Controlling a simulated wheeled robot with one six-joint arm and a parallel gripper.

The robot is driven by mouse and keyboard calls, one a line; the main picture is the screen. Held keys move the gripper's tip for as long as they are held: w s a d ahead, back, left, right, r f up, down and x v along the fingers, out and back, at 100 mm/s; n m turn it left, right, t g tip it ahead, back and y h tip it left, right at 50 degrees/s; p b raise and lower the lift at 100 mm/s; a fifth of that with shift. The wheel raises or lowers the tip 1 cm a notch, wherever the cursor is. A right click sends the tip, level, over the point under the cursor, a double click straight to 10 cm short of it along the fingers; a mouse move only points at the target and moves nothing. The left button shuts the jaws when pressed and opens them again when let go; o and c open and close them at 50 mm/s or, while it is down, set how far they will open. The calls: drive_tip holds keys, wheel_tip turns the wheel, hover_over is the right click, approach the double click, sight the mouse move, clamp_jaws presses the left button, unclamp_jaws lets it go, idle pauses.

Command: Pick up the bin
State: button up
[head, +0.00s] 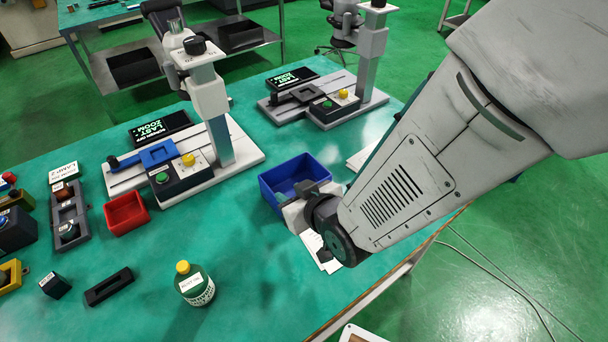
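A blue open-topped bin (283,196) stands on the green table near its right side, and it looks empty. A smaller red open-topped bin (126,213) stands on the left part of the table. My gripper (302,197) is at the near right side of the blue bin, overlapping its near wall and corner in the head view. The wrist hides part of the bin, and the fingertips are not clear. I cannot tell whether the gripper touches the bin or is shut on it.
Two machine stands with columns (218,125) (368,62) stand behind the bins. A green bottle with a yellow cap (195,285) stands in front. Papers (320,252) lie under my wrist. A dark tray (108,286) and several small parts are at left. The table's right edge is close.

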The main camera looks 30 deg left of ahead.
sight(269, 189)
drive_tip(key=x, duration=0.2)
drive_tip(key=s+x, duration=0.1)
drive_tip(key=x, duration=0.2)
drive_tip(key=a+x, duration=0.1)
drive_tip(key=x, duration=0.2)
drive_tip(key=shift+s+a+f, duration=0.1)
drive_tip(key=shift+s+a, duration=0.1)
drive_tip(key=shift+s, duration=0.05)
clamp_jaws()
